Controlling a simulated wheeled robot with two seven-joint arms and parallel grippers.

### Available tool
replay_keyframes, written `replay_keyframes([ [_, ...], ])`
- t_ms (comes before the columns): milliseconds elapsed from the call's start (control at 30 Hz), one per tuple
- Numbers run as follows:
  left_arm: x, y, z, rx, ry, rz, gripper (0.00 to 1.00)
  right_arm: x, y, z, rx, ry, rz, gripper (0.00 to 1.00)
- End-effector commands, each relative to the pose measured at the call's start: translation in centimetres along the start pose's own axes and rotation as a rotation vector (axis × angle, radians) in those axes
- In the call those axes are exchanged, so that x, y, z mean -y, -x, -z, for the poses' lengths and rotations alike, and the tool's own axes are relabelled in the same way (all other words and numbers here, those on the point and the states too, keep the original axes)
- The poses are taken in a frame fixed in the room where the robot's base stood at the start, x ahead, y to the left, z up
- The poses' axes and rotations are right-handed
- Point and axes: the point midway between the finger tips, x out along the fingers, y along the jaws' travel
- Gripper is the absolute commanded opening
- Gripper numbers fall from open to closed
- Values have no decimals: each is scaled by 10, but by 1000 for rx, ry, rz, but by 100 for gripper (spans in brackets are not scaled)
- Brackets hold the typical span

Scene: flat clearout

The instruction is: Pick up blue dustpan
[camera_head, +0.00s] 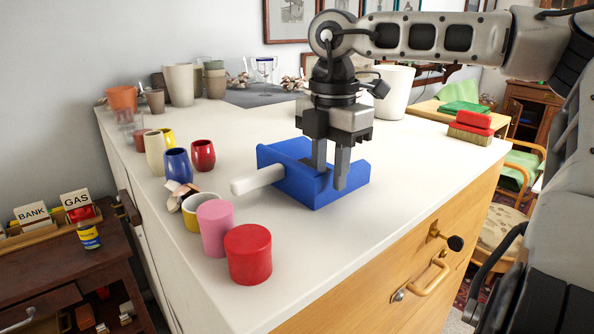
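The blue dustpan (308,189) lies on the white counter top, with its white handle (257,179) pointing left toward the cups. My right gripper (330,180) comes down from above over the dustpan. Its two fingers are apart, and the fingertips reach down at the dustpan's near right part. The dustpan's wall seems to lie by the fingers, but I cannot tell whether they touch it. My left gripper is not in view.
Several cups stand left of the dustpan, including a red one (248,254) and a pink one (215,228) near the counter's left edge. A red-topped brush (471,126) lies at the right. The counter (350,254) is clear in front.

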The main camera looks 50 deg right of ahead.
Motion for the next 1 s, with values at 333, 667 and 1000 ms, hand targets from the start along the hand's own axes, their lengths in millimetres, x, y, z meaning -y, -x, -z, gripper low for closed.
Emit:
replay_keyframes([
  [333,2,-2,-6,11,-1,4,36,0,-14,0,0,0,-1,29],
  [667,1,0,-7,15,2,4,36,0,-13,0,1,0,-2,0],
  [1000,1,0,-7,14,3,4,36,-1,-4,0,2,-1,-4,0],
])
